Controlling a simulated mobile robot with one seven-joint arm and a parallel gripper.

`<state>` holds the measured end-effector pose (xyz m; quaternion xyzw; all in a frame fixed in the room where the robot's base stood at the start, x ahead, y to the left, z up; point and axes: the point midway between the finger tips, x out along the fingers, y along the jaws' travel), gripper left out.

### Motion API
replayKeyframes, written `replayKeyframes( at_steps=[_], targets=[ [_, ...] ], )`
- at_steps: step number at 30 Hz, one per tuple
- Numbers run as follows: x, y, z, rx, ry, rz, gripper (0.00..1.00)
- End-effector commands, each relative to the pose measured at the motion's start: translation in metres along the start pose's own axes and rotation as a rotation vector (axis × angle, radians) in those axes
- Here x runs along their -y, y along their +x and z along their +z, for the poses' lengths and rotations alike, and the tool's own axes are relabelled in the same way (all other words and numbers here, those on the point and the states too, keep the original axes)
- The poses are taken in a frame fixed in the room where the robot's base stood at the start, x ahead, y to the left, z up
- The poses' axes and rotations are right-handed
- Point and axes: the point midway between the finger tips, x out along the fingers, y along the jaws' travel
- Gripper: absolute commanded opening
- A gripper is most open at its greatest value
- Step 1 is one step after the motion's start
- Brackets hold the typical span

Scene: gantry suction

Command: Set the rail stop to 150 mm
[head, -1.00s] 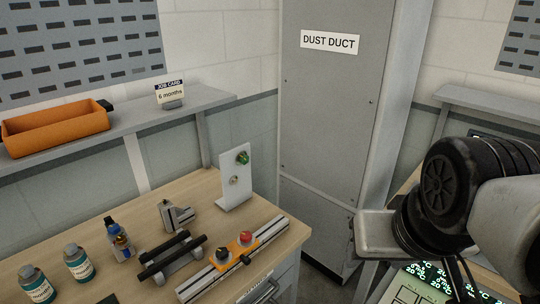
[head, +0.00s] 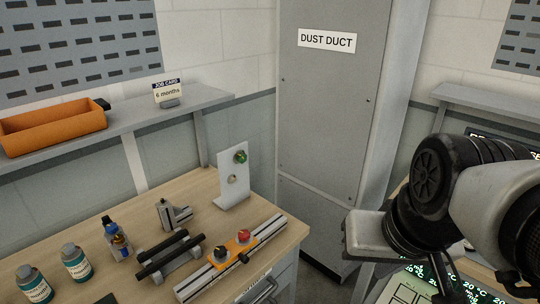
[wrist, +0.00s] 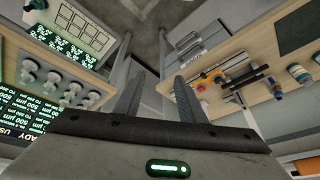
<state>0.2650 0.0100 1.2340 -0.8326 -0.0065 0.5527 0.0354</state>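The rail (head: 272,228) is a pale metal bar lying on the wooden bench near its front right edge. An orange stop block (head: 232,252) sits across it, with a red knob (head: 243,236) and a black knob (head: 220,252) on top. Any scale marks on the rail are too small to read. In the wrist view, the orange stop block (wrist: 218,78) shows at right, beyond the fingers. My gripper (wrist: 159,75) is open with nothing between its fingers, well away from the rail. In the head view my arm is at the right and the fingers cannot be made out.
Black bars on a stand (head: 170,255), a metal bracket (head: 174,215), bottles (head: 76,262) and an upright plate with a green button (head: 235,175) share the bench (head: 110,215). A grey dust duct (head: 325,120) stands behind. An orange bin (head: 55,130) sits on the shelf.

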Motion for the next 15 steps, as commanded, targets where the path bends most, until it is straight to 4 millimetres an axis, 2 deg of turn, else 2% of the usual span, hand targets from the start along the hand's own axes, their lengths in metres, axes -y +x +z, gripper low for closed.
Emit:
replayKeyframes(
  at_steps=[1, 3, 6, 9, 12, 15],
  targets=[
    [0.005, 0.021, 0.013, 0.085, 0.046, -0.033, 0.37],
    [0.019, 0.046, 0.033, 0.224, 0.135, -0.101, 0.37],
    [0.046, 0.077, 0.061, 0.446, 0.298, -0.220, 0.37],
    [0.075, 0.099, 0.081, 0.655, 0.479, -0.343, 0.37],
    [0.103, 0.116, 0.088, 0.843, 0.675, -0.470, 0.37],
    [0.125, 0.133, 0.082, 1.006, 0.886, -0.600, 0.37]
  ],
)
